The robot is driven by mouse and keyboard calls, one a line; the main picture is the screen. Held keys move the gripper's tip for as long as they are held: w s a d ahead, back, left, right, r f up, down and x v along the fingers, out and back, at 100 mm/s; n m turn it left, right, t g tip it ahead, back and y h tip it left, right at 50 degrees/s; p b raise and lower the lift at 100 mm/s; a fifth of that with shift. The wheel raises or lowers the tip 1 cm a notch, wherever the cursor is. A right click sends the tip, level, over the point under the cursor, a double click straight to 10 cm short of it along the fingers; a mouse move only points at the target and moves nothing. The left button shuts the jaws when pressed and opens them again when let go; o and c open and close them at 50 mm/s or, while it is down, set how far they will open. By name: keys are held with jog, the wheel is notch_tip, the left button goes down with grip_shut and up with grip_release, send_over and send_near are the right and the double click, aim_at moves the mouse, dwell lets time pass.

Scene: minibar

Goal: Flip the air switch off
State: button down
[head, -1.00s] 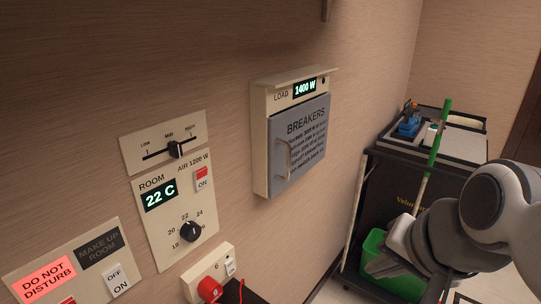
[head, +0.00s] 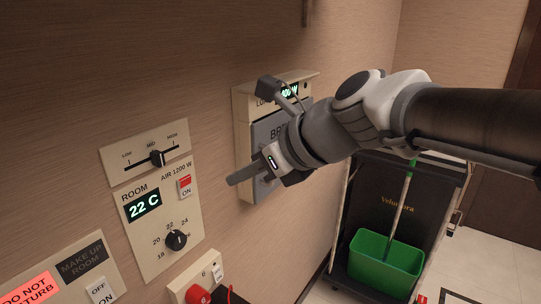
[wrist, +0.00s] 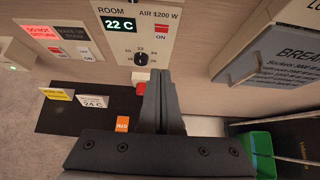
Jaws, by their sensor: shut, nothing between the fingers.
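The air switch (head: 184,186) is a small rocker on the room panel (head: 148,245), under the label "AIR 1200 W". Its upper part shows red and its lower part reads ON. In the wrist view the air switch (wrist: 162,22) is near the top, beyond my fingertips and apart from them. My gripper (head: 232,181) is shut and empty, in front of the wall just right of the switch. In the wrist view my shut gripper (wrist: 157,72) points up toward the panel.
The breaker box (head: 244,150) is partly hidden behind my arm. A slider panel (head: 118,178) is above the room panel. A red plug (head: 197,294) juts out below. A cart with a green bucket (head: 385,262) stands at right.

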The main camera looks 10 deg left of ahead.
jog(key=shift+f, duration=0.1)
jog(key=b, duration=0.1)
send_near(186, 186)
jog(key=d+f+x, duration=0.1)
jog(key=x, duration=0.4)
jog(key=shift+w+a+r, duration=0.1)
jog(key=shift+w+a, duration=0.1)
jog(key=shift+a, duration=0.6)
